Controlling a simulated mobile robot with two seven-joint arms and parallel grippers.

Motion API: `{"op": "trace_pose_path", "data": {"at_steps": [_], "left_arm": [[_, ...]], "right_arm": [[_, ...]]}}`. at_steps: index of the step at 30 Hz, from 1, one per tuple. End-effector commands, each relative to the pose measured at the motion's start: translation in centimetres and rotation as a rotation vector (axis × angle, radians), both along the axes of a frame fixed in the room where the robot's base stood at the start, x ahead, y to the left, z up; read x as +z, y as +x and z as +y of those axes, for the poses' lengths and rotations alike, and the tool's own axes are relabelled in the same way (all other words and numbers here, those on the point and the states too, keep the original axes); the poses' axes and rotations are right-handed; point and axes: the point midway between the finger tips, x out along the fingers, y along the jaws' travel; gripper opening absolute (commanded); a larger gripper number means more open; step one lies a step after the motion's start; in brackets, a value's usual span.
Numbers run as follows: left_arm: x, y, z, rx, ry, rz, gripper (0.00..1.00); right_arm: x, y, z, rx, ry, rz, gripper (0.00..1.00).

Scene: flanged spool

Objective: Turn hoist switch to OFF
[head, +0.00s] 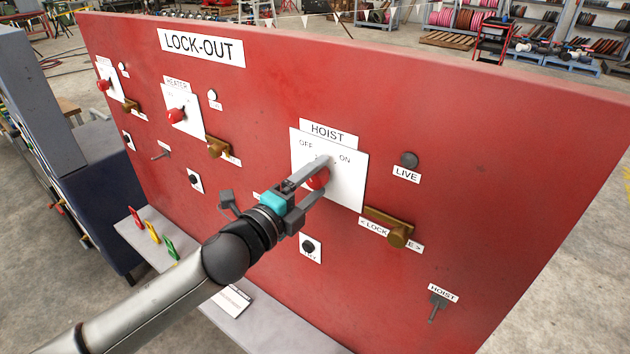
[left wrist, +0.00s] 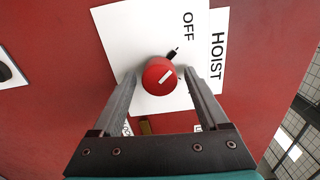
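The hoist switch is a round red knob (head: 318,180) on a white plate (head: 345,185) marked OFF at left and ON at right, under a HOIST label (head: 328,131). In the left wrist view the knob (left wrist: 159,77) carries a white line slanting to the upper right, on the OFF side. I cannot tell if it lines up with OFF. ON is hidden there. My left gripper (head: 312,178) is open; its fingers (left wrist: 160,80) stand on both sides of the knob, with a gap visible at each side. My right gripper is not in view.
A brass lock slide (head: 398,236) and a LIVE lamp (head: 409,159) sit right of the plate on the red panel (head: 480,150). A black button (head: 308,247) is below. Other red knobs (head: 176,116) are at left. A grey ledge (head: 265,325) runs along the bottom.

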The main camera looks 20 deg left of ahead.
Motion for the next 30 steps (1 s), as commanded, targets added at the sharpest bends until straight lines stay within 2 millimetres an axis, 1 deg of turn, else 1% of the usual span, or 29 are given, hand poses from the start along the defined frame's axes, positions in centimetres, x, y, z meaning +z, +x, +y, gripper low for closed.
{"op": "trace_pose_path", "data": {"at_steps": [7, 11, 14, 21, 30], "left_arm": [[0.0, -0.1, 0.0, -0.001, 0.001, 0.0, 0.78], [-0.1, -0.6, 0.2, -0.001, 0.001, 0.001, 0.78], [-0.2, -1.6, 0.6, -0.001, 0.002, 0.002, 0.78], [-0.3, -4.8, 1.6, -0.003, 0.002, 0.003, 0.78], [-0.3, -8.2, 2.9, -0.001, 0.0, 0.003, 0.78]], "right_arm": [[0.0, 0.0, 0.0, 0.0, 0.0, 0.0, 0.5], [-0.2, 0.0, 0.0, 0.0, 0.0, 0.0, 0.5], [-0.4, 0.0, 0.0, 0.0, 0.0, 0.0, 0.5], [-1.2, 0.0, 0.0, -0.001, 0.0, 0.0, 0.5], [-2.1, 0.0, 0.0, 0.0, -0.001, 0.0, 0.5]]}}
